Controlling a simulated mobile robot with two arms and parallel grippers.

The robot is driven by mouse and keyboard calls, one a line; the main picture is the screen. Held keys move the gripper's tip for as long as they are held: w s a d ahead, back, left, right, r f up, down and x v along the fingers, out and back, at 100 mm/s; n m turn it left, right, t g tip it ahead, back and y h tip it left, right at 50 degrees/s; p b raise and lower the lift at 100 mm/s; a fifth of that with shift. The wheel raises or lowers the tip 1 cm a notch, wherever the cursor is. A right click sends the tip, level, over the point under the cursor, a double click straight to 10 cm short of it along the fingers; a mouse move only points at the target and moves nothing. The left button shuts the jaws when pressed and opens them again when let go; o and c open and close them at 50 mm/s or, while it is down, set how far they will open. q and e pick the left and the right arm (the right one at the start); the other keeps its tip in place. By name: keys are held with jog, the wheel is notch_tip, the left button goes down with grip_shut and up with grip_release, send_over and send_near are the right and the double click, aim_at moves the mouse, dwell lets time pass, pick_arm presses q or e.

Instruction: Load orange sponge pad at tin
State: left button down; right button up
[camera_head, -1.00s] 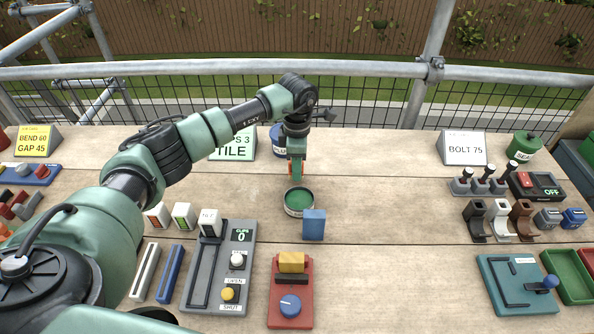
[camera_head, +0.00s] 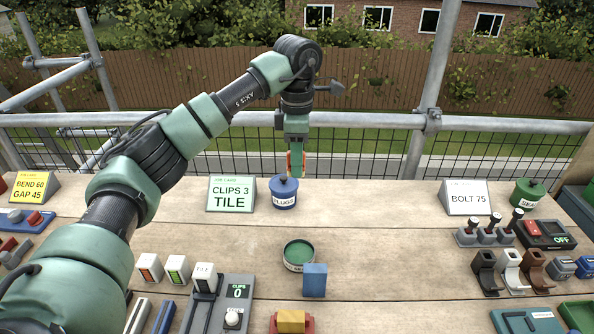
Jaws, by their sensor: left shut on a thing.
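My left gripper (camera_head: 296,172) points down and is shut on the orange sponge pad (camera_head: 290,164), which shows only as narrow orange edges beside the green finger. It hangs in the air above the far part of the bench. The open round tin (camera_head: 299,268), with a green top surface inside, stands on the bench nearer to me, below the gripper in the picture and apart from it. Whether the pad carries any green cannot be seen. My right gripper is not in view.
A blue lidded PLUGS pot (camera_head: 284,201) stands just below the gripper in the picture, beside the CLIPS 3 TILE card (camera_head: 231,194). A blue block (camera_head: 315,281) stands at the tin's front right. The bench (camera_head: 390,240) is clear to the tin's right.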

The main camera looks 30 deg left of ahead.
pick_arm(q)
jog(key=c, duration=1.8)
grip_release()
grip_shut()
jog(key=shift+f+p, duration=0.1)
jog(key=shift+p, duration=0.25)
jog(key=shift+s+d+f+p, duration=0.8)
jog(key=shift+s+f+p, duration=0.6)
jog(key=shift+f, duration=1.3)
jog(key=shift+s+d+f+p, duration=1)
jog(key=shift+f+p, duration=0.75)
jog(key=shift+f, duration=0.95)
jog(key=shift+s+d+f+p, duration=0.6)
jog(key=shift+s+f+p, duration=0.9)
jog(key=shift+f, duration=1.2)
